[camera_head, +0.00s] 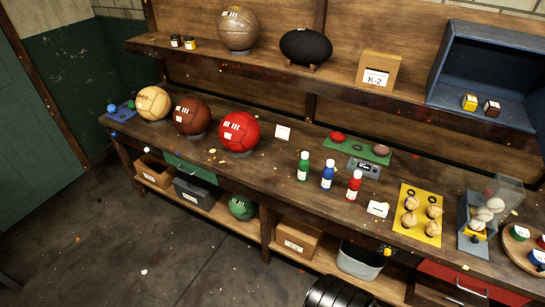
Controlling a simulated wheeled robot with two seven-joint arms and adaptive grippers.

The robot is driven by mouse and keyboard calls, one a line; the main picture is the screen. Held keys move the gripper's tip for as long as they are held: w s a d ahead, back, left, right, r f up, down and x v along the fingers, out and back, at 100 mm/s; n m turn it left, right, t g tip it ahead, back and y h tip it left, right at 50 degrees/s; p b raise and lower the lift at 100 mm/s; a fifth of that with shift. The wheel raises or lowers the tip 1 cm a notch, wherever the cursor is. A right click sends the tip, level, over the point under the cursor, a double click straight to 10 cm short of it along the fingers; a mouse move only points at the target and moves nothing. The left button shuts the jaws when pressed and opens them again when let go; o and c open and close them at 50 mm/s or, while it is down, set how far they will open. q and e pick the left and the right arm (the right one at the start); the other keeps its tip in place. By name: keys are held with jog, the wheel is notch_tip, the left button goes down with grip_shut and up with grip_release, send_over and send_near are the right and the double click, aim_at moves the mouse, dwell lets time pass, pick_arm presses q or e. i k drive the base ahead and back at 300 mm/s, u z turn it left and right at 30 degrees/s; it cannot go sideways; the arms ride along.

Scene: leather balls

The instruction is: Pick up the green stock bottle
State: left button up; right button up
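The green stock bottle (303,168) stands upright on the long wooden workbench (257,168). It has a white cap and a pale label, and it is the leftmost of three bottles in a row. A blue bottle (327,176) and a red bottle (354,186) stand to its right, a little apart from it.
A white card (377,208) and yellow mat (408,228) lie right. An upper shelf (340,81) overhangs behind.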

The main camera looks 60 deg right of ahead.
aim_at(304, 162)
jog(key=z, duration=0.2)
jog(key=i, duration=1.65)
jog(key=z, duration=1.2)
jog(key=i, duration=0.95)
jog(key=z, duration=1)
